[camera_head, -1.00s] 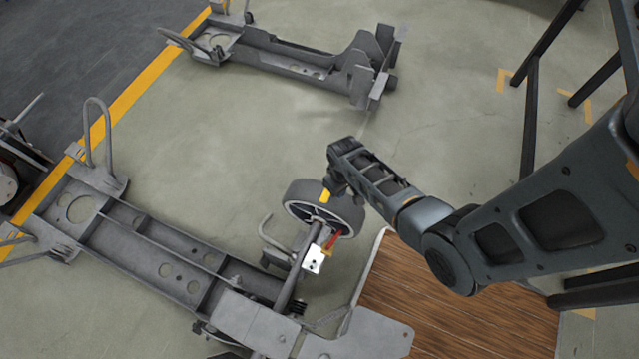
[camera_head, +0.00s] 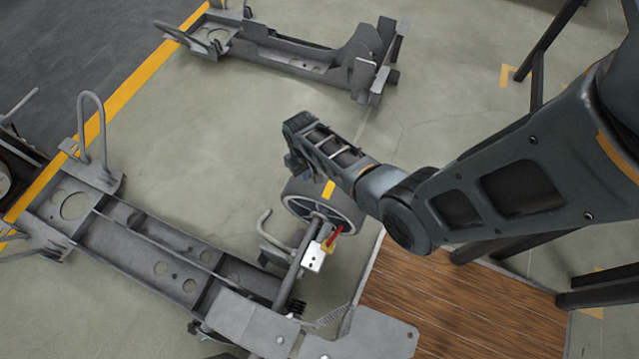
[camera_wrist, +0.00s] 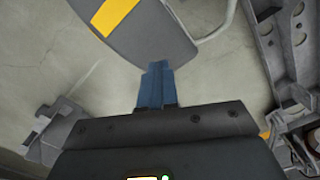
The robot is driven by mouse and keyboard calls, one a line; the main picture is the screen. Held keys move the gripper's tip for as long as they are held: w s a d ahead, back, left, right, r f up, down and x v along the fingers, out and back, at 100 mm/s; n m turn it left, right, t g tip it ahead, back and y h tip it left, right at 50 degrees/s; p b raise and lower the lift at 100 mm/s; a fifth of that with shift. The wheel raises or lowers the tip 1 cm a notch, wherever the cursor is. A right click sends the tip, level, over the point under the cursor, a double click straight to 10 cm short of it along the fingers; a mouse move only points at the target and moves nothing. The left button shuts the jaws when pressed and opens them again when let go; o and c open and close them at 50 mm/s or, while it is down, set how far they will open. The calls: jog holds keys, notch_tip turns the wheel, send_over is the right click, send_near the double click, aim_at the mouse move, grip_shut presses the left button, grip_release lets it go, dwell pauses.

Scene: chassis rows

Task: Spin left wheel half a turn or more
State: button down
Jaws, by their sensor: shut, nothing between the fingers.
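The wheel (camera_head: 347,207) has a dark tread and a yellow mark (camera_head: 328,189) and sits at the end of the chassis axle, in the middle of the head view. My arm hides part of its upper side. In the wrist view the wheel (camera_wrist: 150,42) fills the top, with its yellow mark at upper left. My gripper (camera_wrist: 158,68) is shut and empty, its blue fingertips at the wheel's lower edge; I cannot tell whether they touch. In the head view my gripper's end is over the wheel's far left side, its fingertips mostly hidden.
The near chassis (camera_head: 150,240) runs from left to bottom middle, with a white block (camera_head: 314,256) and a red part (camera_head: 334,235) by the wheel. Another chassis (camera_head: 290,55) lies at the back. A wooden board (camera_head: 450,300) is at lower right. Floor between the chassis is clear.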

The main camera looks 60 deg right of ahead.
aim_at(306, 183)
jog(key=shift+f+b, duration=1.15)
jog(key=shift+f, duration=0.45)
jog(key=shift+s+r+p, duration=0.15)
jog(key=shift+s+p, duration=0.1)
jog(key=shift+p, duration=0.05)
jog(key=s+r+p, duration=0.2)
jog(key=s+p, duration=0.3)
jog(key=s, duration=0.4)
jog(key=s+r+p, duration=0.1)
jog(key=s+p, duration=0.4)
jog(key=s, duration=0.4)
jog(key=shift+s+d+r, duration=0.25)
jog(key=shift+d+r, duration=0.1)
